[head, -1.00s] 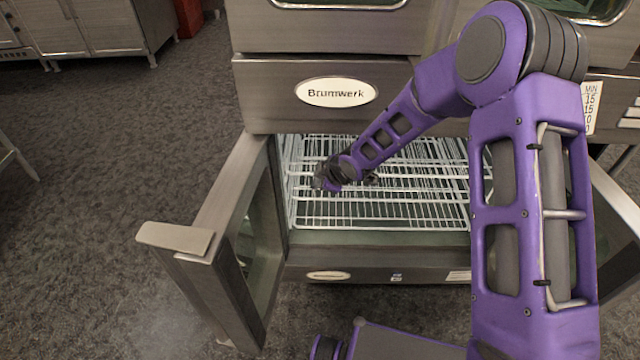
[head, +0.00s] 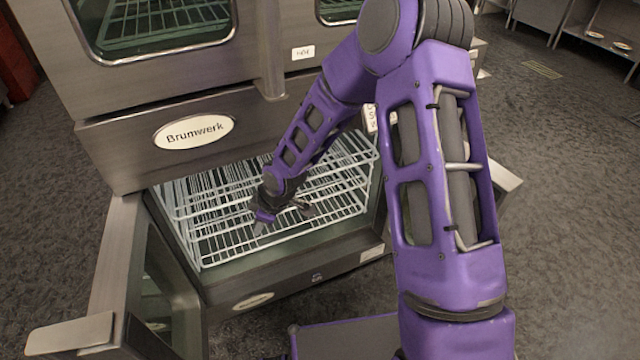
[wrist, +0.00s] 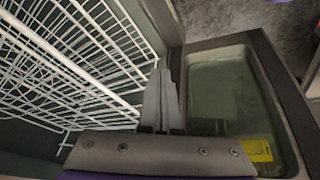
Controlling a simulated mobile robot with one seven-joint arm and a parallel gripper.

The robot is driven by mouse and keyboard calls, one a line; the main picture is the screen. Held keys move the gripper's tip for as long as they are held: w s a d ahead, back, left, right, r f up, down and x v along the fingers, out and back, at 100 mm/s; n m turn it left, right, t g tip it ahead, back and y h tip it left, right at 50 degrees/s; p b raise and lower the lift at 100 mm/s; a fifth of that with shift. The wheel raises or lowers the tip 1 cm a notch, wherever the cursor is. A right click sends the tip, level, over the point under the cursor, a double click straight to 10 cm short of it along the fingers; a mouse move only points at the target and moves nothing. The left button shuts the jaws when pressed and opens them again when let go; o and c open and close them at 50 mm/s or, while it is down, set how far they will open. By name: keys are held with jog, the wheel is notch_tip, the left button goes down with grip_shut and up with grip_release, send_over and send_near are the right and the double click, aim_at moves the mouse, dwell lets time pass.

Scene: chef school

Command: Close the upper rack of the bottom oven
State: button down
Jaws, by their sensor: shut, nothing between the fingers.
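The bottom oven (head: 330,262) stands open below the Brumwerk panel. White wire racks sit inside it, one above another. The upper rack (head: 185,214) shows as a white wire edge above the lower rack (head: 225,262); my arm hides part of both. My gripper (head: 262,226) is in the oven opening, at the front of the racks, with nothing in it. In the wrist view my gripper (wrist: 162,100) has its fingers together, beside the rack wires (wrist: 75,75). I cannot tell whether it touches them.
The left oven door (head: 110,260) is swung open, with its handle (head: 70,335) towards me. The right door (head: 507,185) is open too, partly behind my arm. The wrist view shows a door's inner side (wrist: 230,85) close to the fingers. The floor to the right is clear.

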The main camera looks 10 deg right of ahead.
jog(key=s+d+f+m+g+y, duration=0.3)
jog(key=s+f+m+g, duration=0.1)
jog(key=s+m, duration=0.25)
jog(key=s+d+f+m+g+y, duration=0.2)
jog(key=s+f+m+g, duration=0.15)
jog(key=s+m, duration=0.35)
jog(key=w+d+r+m+t+y+p, duration=0.15)
jog(key=w+m+t+y, duration=0.25)
jog(key=w+m+t, duration=0.45)
jog(key=w+d+r+m+t+y, duration=0.3)
jog(key=m+t+y, duration=0.15)
jog(key=m, duration=0.65)
jog(key=w+d+f+m+t+h, duration=0.2)
jog(key=w+d+m+t+h, duration=0.1)
jog(key=d+m+t+h, duration=0.35)
jog(key=w+d+f+m+t+h, duration=0.2)
jog(key=w+d+m+t+h, duration=0.1)
jog(key=d+m+t+h, duration=0.4)
jog(key=w+a+r+g, duration=0.1)
jog(key=w, duration=0.5)
jog(key=w+a+r+g+y, duration=0.1)
jog(key=w, duration=0.5)
jog(key=shift+w+a+r+m+y+b, duration=0.15)
jog(key=shift+a+r+m+y+b, duration=0.15)
jog(key=shift+a+m, duration=0.1)
jog(key=shift+w, duration=0.1)
